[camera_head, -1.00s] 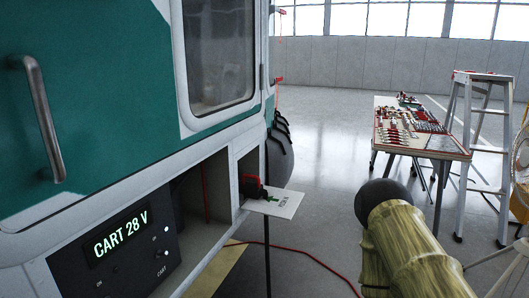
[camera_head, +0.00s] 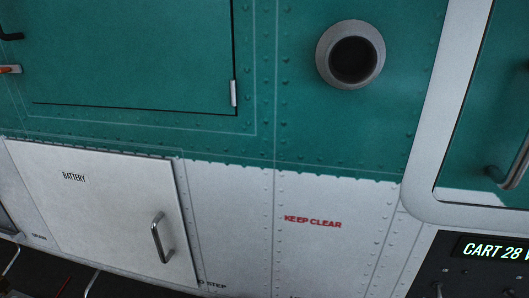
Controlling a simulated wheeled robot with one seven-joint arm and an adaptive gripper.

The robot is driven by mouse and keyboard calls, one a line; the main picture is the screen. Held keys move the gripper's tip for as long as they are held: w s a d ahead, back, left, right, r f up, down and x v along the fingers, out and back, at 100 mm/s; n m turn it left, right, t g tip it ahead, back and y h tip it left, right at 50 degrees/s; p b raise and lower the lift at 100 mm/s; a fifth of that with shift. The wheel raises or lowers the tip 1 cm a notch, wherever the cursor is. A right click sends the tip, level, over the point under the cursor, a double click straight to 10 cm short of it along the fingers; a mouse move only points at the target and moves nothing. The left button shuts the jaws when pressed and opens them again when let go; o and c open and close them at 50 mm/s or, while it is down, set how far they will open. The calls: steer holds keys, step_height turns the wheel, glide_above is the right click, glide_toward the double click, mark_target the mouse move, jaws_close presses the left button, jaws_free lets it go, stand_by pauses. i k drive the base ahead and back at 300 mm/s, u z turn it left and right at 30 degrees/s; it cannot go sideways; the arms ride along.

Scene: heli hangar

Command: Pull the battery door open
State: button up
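The battery door (camera_head: 95,215) is a pale grey panel marked BATTERY, low on the left of the helicopter's side in the head view. It sits flush in its frame and looks shut. Its metal bar handle (camera_head: 160,238) stands upright, slightly tilted, near the door's right edge. My gripper is not in this view, so its place and state do not show. Nothing covers the handle.
A green hatch (camera_head: 130,55) with a latch lies above the door. A round port (camera_head: 351,54) sticks out at upper right. A panel reading CART 28 V (camera_head: 490,247) is at lower right, below a handle (camera_head: 508,168). Red lettering says KEEP CLEAR (camera_head: 312,221).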

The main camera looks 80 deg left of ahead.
mark_target(123, 210)
steer(key=u, duration=0.8)
steer(key=k, duration=1.35)
steer(key=u, duration=1.25)
steer(key=k, duration=0.3)
steer(key=u, duration=0.65)
